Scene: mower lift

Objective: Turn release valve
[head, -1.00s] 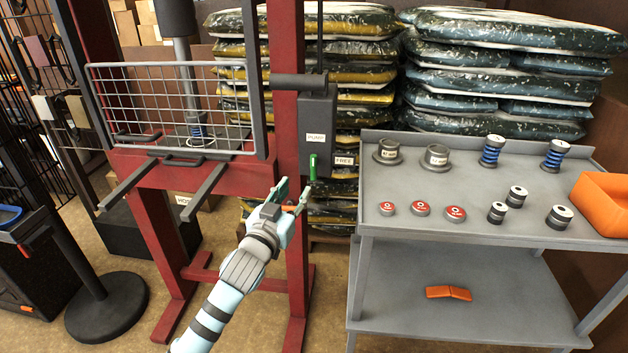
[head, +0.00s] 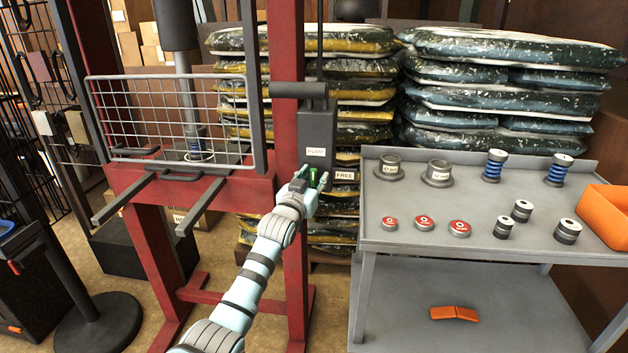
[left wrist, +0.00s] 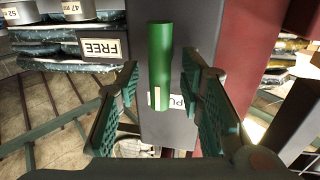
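The release valve is a small green handle (head: 312,176) at the lower end of the dark grey pump box (head: 316,127), which is mounted on the red press frame. In the left wrist view the green handle (left wrist: 160,58) stands upright between the fingers. My left gripper (head: 313,178) is open around the handle. In the left wrist view my left gripper (left wrist: 160,88) shows a gap on each side of it, and neither finger appears to touch. A FREE label (head: 345,175) sits right of the handle. My right gripper is not in view.
The red press frame (head: 286,80) with its wire mesh guard (head: 170,118) stands left of the pump box. A grey cart (head: 400,232) with several bushings, springs and an orange bin (head: 603,215) is at the right. Stacked bags (head: 500,75) stand behind.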

